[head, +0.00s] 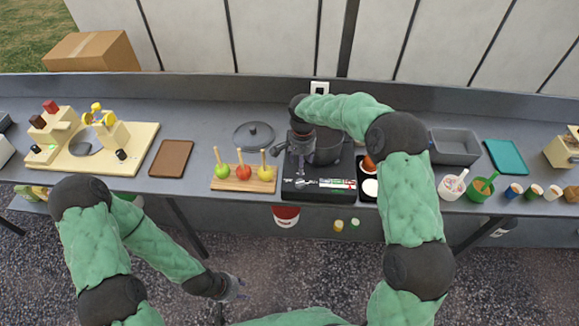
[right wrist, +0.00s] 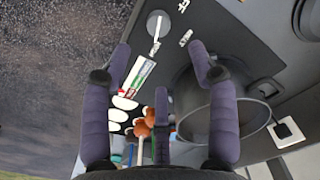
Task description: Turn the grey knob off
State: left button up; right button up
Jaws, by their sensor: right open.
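The grey knob (right wrist: 158,23) is a round disc on the black hob, with a pale bar beside it, in the right wrist view. In the head view the knob (head: 301,184) is small, at the front left of the hob (head: 317,195). My right gripper (head: 300,158) is above the hob, just behind the knob. In the right wrist view the right gripper (right wrist: 160,62) has its fingers spread with nothing between them, and the knob lies beyond the fingertips. A dark pot (head: 328,151) stands on the hob beside the right gripper. My left gripper (head: 233,288) hangs low in front of the counter; its jaws are unclear.
A wooden board (head: 230,186) with three apples on sticks is left of the hob. A pot lid (head: 254,135) lies behind it. A black tray (head: 367,190) is right of the hob, partly hidden by my right arm. A socket (head: 319,88) is behind.

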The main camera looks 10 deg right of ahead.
aim_at(300, 182)
notch_tip(300, 182, down, 11)
jog(key=shift+s+r, duration=0.1)
jog(key=shift+r, duration=0.05)
dwell(0.4)
jog(key=c, duration=1.2)
